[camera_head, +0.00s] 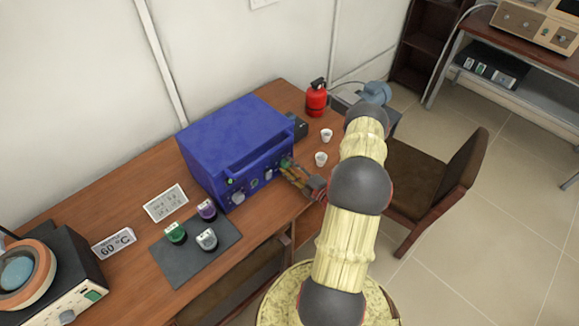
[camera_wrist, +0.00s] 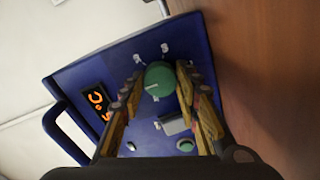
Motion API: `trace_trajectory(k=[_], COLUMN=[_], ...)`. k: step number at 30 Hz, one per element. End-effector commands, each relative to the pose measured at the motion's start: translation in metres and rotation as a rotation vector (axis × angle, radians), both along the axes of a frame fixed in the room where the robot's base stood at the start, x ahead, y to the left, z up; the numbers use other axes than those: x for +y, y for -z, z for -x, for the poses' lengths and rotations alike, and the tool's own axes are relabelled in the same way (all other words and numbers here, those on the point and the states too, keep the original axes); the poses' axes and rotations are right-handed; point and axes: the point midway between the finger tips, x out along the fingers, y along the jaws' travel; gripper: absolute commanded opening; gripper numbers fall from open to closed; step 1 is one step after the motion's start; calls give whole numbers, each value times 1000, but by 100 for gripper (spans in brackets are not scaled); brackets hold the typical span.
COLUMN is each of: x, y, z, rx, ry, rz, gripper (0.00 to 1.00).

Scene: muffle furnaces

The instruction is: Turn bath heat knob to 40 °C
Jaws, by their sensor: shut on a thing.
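A blue box-shaped device (camera_head: 232,140) stands on the wooden table, its front panel facing me. A green round knob (camera_wrist: 158,76) with a white pointer line is on that panel. It shows small in the head view (camera_head: 286,162). My gripper (camera_wrist: 161,84) is shut on the green knob, one finger on each side. In the head view my gripper (camera_head: 292,168) reaches the panel's right end. A dark display (camera_wrist: 97,103) has orange characters with a °C sign, turned sideways; the full number is unclear. The knob's scale marks are too small to read.
A "60 °C" card (camera_head: 114,243) and a grey mat (camera_head: 180,265) with several small containers are left of the device. Two white cups (camera_head: 321,159) stand close to my arm. A red extinguisher (camera_head: 316,98) stands behind; a chair (camera_head: 440,185) is at right.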

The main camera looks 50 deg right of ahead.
Motion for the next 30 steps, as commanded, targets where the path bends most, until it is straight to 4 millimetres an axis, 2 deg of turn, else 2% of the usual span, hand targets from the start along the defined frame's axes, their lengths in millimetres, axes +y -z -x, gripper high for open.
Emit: trace_trajectory(k=[11, 12, 21, 30], x=[-1, -1, 0, 0], y=[1, 1, 1, 0], z=[0, 0, 0, 1], rx=[1, 1, 1, 0], ry=[3, 3, 1, 1], rz=[-4, -4, -3, -3], gripper=[7, 34, 51, 51])
